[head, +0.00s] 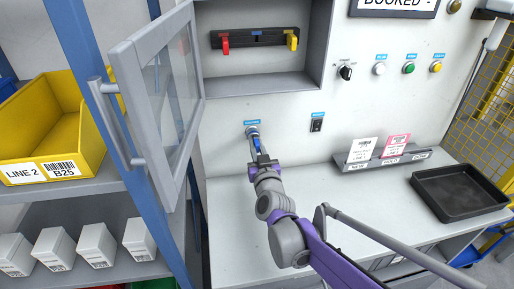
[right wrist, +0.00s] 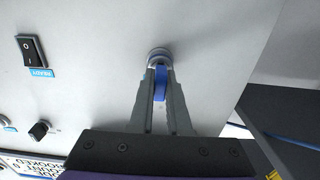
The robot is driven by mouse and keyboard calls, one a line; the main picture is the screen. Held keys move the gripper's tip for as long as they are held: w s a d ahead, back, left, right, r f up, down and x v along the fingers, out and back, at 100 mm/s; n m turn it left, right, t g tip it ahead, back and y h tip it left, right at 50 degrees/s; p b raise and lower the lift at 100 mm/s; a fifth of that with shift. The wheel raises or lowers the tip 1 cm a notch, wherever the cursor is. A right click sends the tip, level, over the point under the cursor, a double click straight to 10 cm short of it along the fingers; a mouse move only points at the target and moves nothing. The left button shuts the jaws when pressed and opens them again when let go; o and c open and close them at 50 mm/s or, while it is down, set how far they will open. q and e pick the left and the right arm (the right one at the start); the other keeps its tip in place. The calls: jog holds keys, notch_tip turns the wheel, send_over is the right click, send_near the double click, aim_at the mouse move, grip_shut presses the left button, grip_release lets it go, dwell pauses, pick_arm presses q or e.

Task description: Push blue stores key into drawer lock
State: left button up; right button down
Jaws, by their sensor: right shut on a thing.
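The blue key (right wrist: 160,84) is between the two grey fingers of my right gripper (right wrist: 158,92) in the right wrist view. The gripper is shut on it. The round grey lock (right wrist: 158,53) is on the panel just beyond the fingertips, with the key pointing at it. The key's tip is hidden, so I cannot tell how deep it sits. In the head view my right gripper (head: 256,147) reaches up to the lock (head: 252,131) beneath a small blue label; a bit of the blue key (head: 257,144) shows. My left gripper is not in view.
A cabinet above holds a black rack (head: 255,38) with a red key (head: 225,42) and a yellow key (head: 292,40). Its glass door (head: 160,90) stands open at left. A rocker switch (head: 316,122) is right of the lock. A black tray (head: 458,192) lies on the right worktop.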

jog(key=shift+w+a, duration=0.1)
jog(key=shift+w, duration=0.35)
dwell(0.4)
jog(key=c, duration=0.8)
grip_release()
jog(key=shift+s, duration=0.1)
jog(key=s+d+f+g+h+p, duration=0.1)
jog(key=s+d, duration=0.5)
jog(key=s, duration=0.6)
jog(key=s+d+f+m+g+h+p, duration=0.1)
jog(key=s+d+f+g+p, duration=0.3)
jog(key=s, duration=0.8)
jog(key=s+d+f+m+g+h+p, duration=0.1)
jog(key=s+d+f+g, duration=0.4)
jog(key=s, duration=0.7)
jog(key=d+g+p, duration=0.1)
jog(key=d+g, duration=0.1)
jog(key=d, duration=0.1)
jog(key=shift+s+d+f+p, duration=0.15)
jog(key=shift+s+d+p, duration=0.1)
jog(key=shift+p, duration=0.15)
